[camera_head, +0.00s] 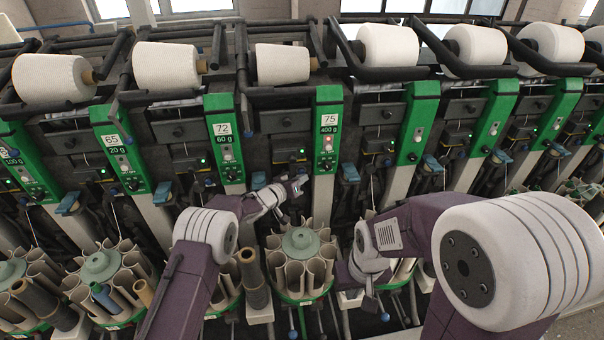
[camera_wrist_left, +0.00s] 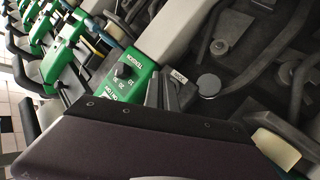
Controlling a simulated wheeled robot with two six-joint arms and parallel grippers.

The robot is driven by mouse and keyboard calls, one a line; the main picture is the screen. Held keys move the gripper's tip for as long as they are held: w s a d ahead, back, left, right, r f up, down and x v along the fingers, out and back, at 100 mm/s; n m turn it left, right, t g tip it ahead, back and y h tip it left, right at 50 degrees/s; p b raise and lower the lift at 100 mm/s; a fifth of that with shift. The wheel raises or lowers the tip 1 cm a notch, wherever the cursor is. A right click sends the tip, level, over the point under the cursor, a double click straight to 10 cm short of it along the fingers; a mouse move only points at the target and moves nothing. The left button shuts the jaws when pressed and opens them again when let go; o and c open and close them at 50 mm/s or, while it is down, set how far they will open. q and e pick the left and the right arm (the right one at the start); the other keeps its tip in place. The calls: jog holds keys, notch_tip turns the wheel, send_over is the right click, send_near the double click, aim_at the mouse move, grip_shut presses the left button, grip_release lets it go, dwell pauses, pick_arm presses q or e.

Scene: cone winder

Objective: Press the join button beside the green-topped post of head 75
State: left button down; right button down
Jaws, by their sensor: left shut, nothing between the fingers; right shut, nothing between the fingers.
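The green-topped post of head 75 (camera_head: 328,135) stands in the middle of the head view, labelled 75 and 400 g. In the left wrist view its green panel (camera_wrist_left: 125,75) shows a black tension knob. Beside that panel are a small lettered tag and a round grey button (camera_wrist_left: 208,84). My left gripper (camera_head: 299,184) is shut and empty, just left of the post's lower end; its fingertips (camera_wrist_left: 163,80) appear between the panel and the button, with contact unclear. My right gripper (camera_head: 347,277) is low, right of the post, its fingers largely hidden.
White yarn cones (camera_head: 388,46) lie along the top behind black bars. A round bobbin magazine (camera_head: 300,243) sits below head 75, under my left gripper.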

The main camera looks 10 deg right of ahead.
pick_arm(q)
jog(key=shift+w, duration=0.45)
dwell(0.5)
jog(key=shift+s, duration=0.9)
jog(key=s, duration=0.5)
dwell(0.8)
